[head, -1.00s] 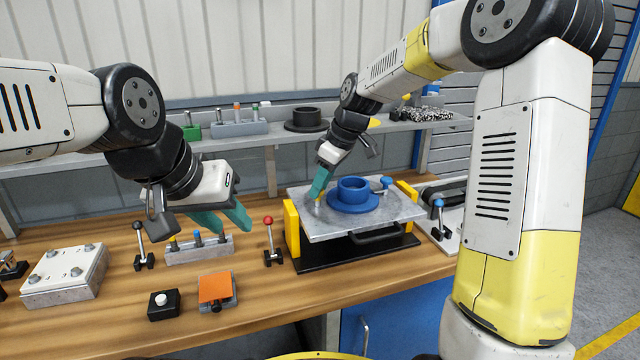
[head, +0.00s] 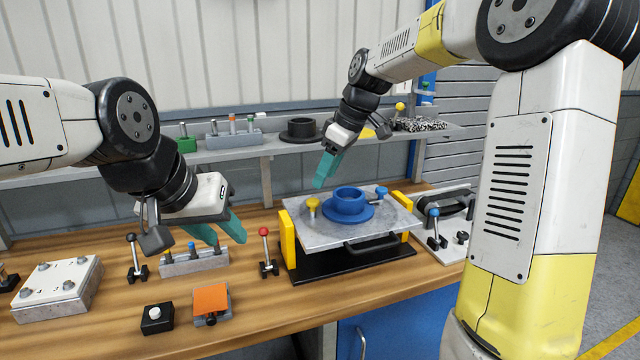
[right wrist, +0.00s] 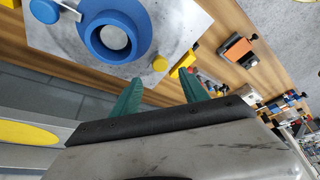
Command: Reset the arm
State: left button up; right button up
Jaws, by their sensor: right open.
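My right gripper (head: 326,170) hangs above the left side of the metal pallet plate (head: 398,229), apart from it. In the right wrist view its green fingers (right wrist: 160,90) are spread with nothing between them. A blue flanged ring (head: 349,203) sits in the middle of the plate; it also shows in the right wrist view (right wrist: 92,25). A yellow-headed pin (head: 313,206) stands at the plate's left and a blue-headed pin (head: 381,192) at its right. My left gripper (head: 222,236) is over the left of the bench, its green fingers apart and no object visible between them.
A row of pins in a grey block (head: 195,262) stands below my left gripper. A red-knobbed lever (head: 266,253), a black-knobbed lever (head: 135,258), an orange-topped block (head: 211,302) and a white-button box (head: 156,318) stand nearby. A shelf (head: 225,152) with a black ring (head: 301,129) runs behind.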

jog(key=shift+d+r, duration=0.1)
jog(key=shift+r, duration=0.05)
jog(key=s+d+m+t, duration=0.1)
jog(key=s+d+m, duration=0.2)
jog(key=s, duration=0.5)
jog(key=s+d+m+t+h, duration=0.1)
jog(key=s+d+m, duration=0.3)
jog(key=s, duration=0.5)
jog(key=s+d+m+t, duration=0.2)
jog(key=s+m, duration=0.3)
jog(key=s, duration=0.3)
jog(key=shift+s+d+h, duration=0.15)
jog(key=shift+d+h, duration=0.25)
jog(key=shift+d, duration=0.45)
jog(key=shift+r, duration=0.15)
